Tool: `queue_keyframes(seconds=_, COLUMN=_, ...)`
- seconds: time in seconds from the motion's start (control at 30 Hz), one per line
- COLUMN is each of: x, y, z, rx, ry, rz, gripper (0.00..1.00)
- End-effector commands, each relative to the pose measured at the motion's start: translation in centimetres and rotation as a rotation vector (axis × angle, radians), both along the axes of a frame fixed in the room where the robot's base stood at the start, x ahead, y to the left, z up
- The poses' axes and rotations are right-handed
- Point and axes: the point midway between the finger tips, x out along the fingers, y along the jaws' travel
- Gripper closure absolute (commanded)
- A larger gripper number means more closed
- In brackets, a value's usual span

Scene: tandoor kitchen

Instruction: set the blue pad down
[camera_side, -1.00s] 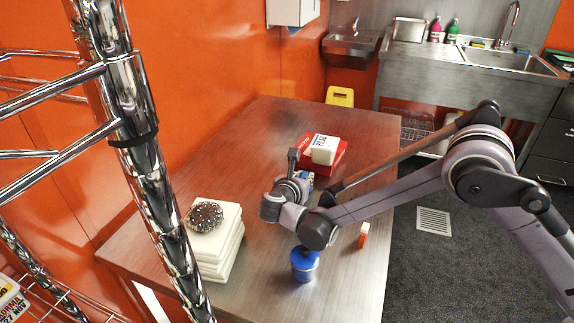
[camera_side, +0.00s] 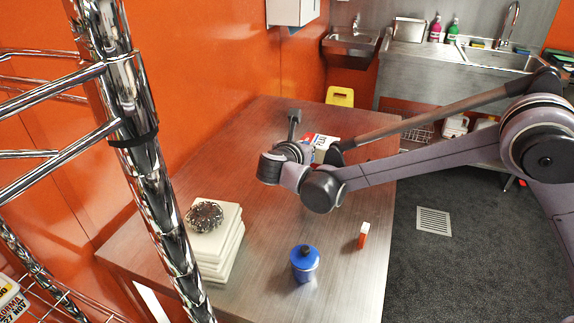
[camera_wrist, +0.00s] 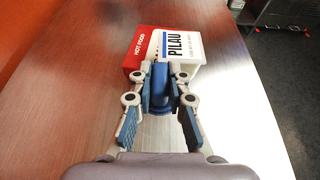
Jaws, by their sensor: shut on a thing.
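In the wrist view the blue pad (camera_wrist: 160,92) is a blue piece standing between my fingers. My gripper (camera_wrist: 161,79) is shut on it, with the blue-lined fingers on either side. The red and white PILAU box (camera_wrist: 180,48) lies just beyond the fingertips in that view. Whether the pad touches the box or the table I cannot tell. In the side view my wrist and arm hide the fingers and the pad, and part of the box (camera_side: 322,144).
On the steel table (camera_side: 265,225) a blue lidded jar (camera_side: 304,264) and a small orange and white item (camera_side: 363,235) stand nearer the camera.

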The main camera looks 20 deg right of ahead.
Motion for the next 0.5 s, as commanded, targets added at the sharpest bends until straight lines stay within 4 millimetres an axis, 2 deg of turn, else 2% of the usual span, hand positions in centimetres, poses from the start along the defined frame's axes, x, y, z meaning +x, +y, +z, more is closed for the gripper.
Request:
queue_keyframes(seconds=0.17, x=1.0, y=0.0, z=-0.2, rx=0.001, ry=-0.001, rz=0.12, gripper=1.0)
queue_keyframes(seconds=0.33, x=2.3, y=0.7, z=-0.7, rx=0.0, ry=-0.002, rz=0.33, gripper=1.0)
queue_keyframes(seconds=0.5, x=3.1, y=1.6, z=-0.2, rx=0.0, ry=-0.001, rz=0.541, gripper=1.0)
